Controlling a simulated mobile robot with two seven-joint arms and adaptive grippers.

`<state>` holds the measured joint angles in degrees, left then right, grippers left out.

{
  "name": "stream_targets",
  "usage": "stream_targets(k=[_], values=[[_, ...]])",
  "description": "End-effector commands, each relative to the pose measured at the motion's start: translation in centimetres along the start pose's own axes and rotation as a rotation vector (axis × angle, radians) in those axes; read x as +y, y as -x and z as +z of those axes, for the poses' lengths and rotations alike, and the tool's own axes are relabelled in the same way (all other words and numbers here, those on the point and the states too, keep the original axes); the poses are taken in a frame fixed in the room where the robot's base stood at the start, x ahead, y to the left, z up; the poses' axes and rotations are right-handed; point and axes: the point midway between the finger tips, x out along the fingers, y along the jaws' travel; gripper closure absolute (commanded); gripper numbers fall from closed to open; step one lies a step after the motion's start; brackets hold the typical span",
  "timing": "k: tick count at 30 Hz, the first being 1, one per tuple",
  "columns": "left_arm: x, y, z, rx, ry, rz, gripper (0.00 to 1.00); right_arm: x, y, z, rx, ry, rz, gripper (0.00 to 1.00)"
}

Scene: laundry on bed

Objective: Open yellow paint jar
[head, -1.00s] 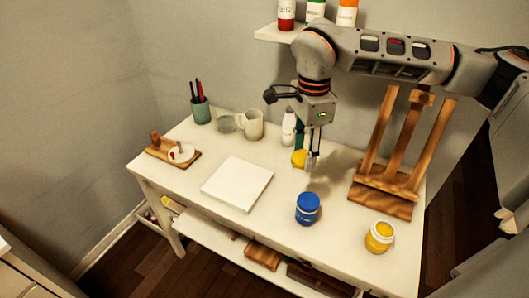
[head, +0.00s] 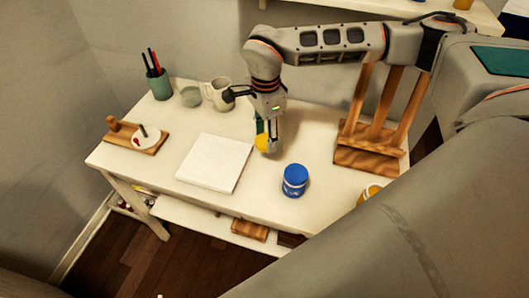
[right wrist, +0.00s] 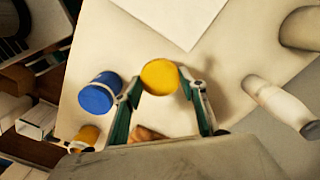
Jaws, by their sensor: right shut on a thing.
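The yellow paint jar (head: 368,194) is at the table's right front, mostly hidden behind a grey part of my body. In the right wrist view the jar (right wrist: 86,136) shows small at the lower left. My right gripper (head: 267,147) is shut on a round yellow lid (head: 262,141), away from the jar and left of the blue jar. In the right wrist view the yellow lid (right wrist: 160,76) sits between the two fingertips. Whether it touches the table is unclear. My left gripper is not in view.
A closed blue jar (head: 295,180) stands between the lid and the yellow jar. A white canvas (head: 215,163) lies left of the gripper. A wooden easel (head: 368,150), a mug (head: 217,95) and a pen cup (head: 159,85) stand behind. A white bottle (right wrist: 280,103) shows in the wrist view.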

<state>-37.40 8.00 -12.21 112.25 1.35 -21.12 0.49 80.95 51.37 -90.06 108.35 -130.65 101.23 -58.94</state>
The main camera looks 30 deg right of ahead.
Motion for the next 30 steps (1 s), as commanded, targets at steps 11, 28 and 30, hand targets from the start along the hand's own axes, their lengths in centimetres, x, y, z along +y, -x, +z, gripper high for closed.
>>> stream_targets(k=[11, 28, 30], values=[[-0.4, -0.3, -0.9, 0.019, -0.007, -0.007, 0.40, 0.0, -3.9, 0.0, 0.000, 0.000, 0.000, 0.84], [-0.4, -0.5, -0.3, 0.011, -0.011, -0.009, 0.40, -0.1, -7.6, 0.0, 0.000, 0.000, -0.002, 0.84], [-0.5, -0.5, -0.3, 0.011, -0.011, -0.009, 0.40, 0.0, -7.8, 0.0, 0.000, 0.000, -0.001, 0.84]])
